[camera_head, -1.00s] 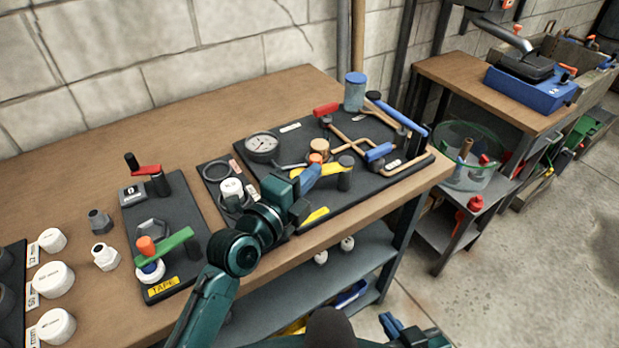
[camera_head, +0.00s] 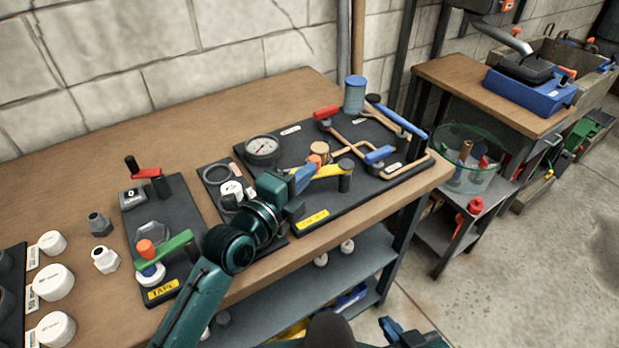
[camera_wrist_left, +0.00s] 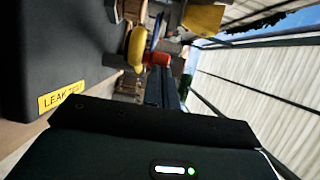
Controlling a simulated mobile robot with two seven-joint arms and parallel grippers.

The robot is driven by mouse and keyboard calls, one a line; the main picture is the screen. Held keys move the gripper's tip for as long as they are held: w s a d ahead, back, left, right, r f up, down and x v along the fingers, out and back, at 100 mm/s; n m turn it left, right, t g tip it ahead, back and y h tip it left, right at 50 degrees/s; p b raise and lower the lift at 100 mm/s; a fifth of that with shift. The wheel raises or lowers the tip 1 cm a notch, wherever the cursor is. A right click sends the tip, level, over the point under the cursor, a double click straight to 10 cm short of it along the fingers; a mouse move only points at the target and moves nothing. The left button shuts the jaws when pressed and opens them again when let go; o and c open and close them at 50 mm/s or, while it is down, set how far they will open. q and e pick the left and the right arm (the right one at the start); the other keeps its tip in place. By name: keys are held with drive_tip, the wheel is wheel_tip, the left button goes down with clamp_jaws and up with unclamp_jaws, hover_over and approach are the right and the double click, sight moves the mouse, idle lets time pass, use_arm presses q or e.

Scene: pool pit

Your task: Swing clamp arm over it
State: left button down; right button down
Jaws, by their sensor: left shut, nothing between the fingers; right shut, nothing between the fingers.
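A yellow clamp arm (camera_head: 328,171) with an orange knob (camera_head: 315,160) reaches left from a dark post (camera_head: 345,175) on the black leak test board (camera_head: 375,187). A copper-coloured round fitting (camera_head: 319,149) stands just behind the knob. My left gripper (camera_head: 306,176) is shut and empty, its blue fingertips close to the knob; I cannot tell if they touch. In the left wrist view the yellow arm (camera_wrist_left: 137,48) and red-orange knob (camera_wrist_left: 157,58) show just beyond the dark fingers (camera_wrist_left: 161,88). My right gripper (camera_head: 389,328) is shut at the bottom edge, away from the bench.
A pressure gauge (camera_head: 262,149), copper pipes and red and blue valve handles (camera_head: 379,154) stand on the same board. A board with a green clamp arm (camera_head: 165,251) lies to the left. The wooden bench (camera_head: 200,140) is bare at the back.

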use_arm(q)
drive_tip(key=shift+w+a, duration=0.5)
drive_tip(key=shift+w, duration=0.2)
drive_tip(key=shift+w+a, duration=0.2)
drive_tip(key=shift+w, duration=0.35)
drive_tip(key=shift+w+a, duration=0.15)
drive_tip(key=shift+w, duration=0.4)
drive_tip(key=v, duration=0.7)
drive_tip(key=shift+s, duration=0.25)
drive_tip(key=shift+a+f, duration=0.1)
drive_tip(key=shift+a, duration=0.05)
